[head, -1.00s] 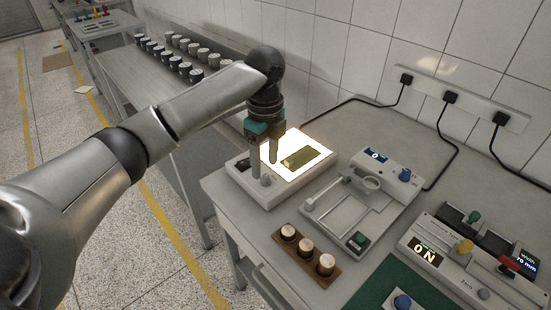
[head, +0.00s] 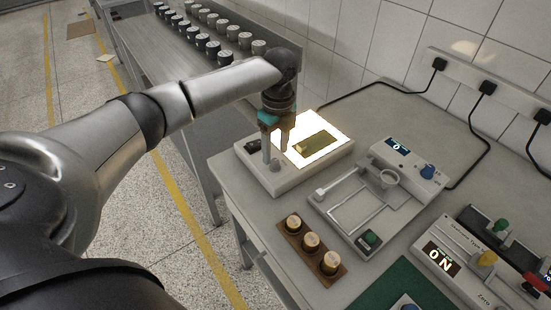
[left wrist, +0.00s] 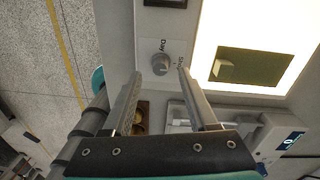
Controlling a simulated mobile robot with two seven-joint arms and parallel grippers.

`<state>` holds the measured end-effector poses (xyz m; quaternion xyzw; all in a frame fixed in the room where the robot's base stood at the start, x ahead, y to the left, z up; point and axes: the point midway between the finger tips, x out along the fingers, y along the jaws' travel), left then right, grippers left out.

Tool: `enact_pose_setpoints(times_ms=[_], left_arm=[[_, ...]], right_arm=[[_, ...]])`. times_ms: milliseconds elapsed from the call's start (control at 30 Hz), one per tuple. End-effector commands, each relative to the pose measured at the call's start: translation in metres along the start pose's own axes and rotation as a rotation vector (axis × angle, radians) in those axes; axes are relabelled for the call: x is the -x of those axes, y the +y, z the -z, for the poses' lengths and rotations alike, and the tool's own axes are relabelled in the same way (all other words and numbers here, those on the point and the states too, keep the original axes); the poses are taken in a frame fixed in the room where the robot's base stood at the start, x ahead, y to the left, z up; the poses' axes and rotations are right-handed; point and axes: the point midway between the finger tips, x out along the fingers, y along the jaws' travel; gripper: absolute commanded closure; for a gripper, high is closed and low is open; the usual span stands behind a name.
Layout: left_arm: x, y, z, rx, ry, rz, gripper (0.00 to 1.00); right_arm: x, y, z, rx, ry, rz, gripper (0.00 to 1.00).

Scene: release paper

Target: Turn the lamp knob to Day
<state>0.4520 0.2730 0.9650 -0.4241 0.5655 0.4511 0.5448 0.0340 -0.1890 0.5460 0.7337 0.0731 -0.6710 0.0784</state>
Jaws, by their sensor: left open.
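The lamp is a white light box (head: 291,187) with a bright glowing panel and an olive-green rectangle on it. Its small grey knob (head: 273,166) sits at the left front of the box; it also shows in the left wrist view (left wrist: 160,65), with a "Day" label just above it and another, partly hidden label to its right. My left gripper (head: 275,154) points down over the knob. In the left wrist view its open fingers (left wrist: 160,74) lie on either side of the knob, near its height; I cannot tell whether they touch it. The knob's pointer is not clear. My right gripper is out of view.
Right of the lamp stands a white device with a ring holder (head: 360,200). In front lies a brown block with several capped pieces (head: 311,241). A machine reading "ON" (head: 442,259) is at the lower right. Black cables run to wall sockets behind.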

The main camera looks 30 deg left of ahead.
Motion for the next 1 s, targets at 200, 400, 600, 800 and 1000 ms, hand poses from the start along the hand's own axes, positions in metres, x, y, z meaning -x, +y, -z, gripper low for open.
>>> enact_pose_setpoints(times_ms=[200, 400, 600, 800, 1000], left_arm=[[-0.026, 0.000, 0.000, 0.000, 0.000, -0.001, 0.41], [-0.031, 0.000, 0.000, 0.000, 0.000, 0.001, 0.41], [-0.031, 0.000, 0.000, 0.000, 0.000, 0.001, 0.44], [-0.031, 0.000, 0.000, 0.000, 0.000, 0.001, 0.67], [-0.030, 0.000, 0.000, 0.000, 0.000, 0.001, 0.89]], right_arm=[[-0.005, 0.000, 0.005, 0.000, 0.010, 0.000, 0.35], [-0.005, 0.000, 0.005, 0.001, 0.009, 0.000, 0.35], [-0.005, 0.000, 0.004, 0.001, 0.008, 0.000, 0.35], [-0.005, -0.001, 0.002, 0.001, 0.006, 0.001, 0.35], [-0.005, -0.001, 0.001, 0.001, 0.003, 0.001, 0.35]])
